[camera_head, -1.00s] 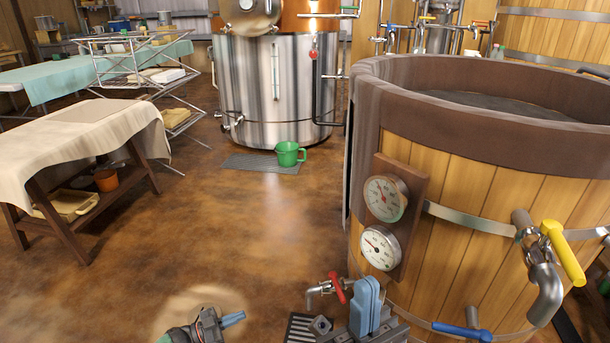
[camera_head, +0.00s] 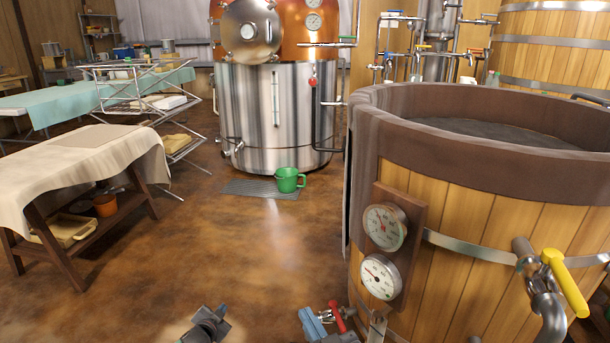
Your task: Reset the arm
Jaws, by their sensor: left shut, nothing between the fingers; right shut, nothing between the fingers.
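My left gripper (camera_head: 212,318) shows at the bottom edge of the head view, over the brown floor. It is shut and empty, and its arm is out of view. Most of both arms is cut off by the frame.
A wooden vat (camera_head: 470,215) with two gauges and a yellow-handled valve (camera_head: 566,283) fills the right. A steel kettle (camera_head: 250,130) stands behind, with a green jug (camera_head: 289,180) before it. A cloth-covered table (camera_head: 137,200) stands left. The middle floor is clear.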

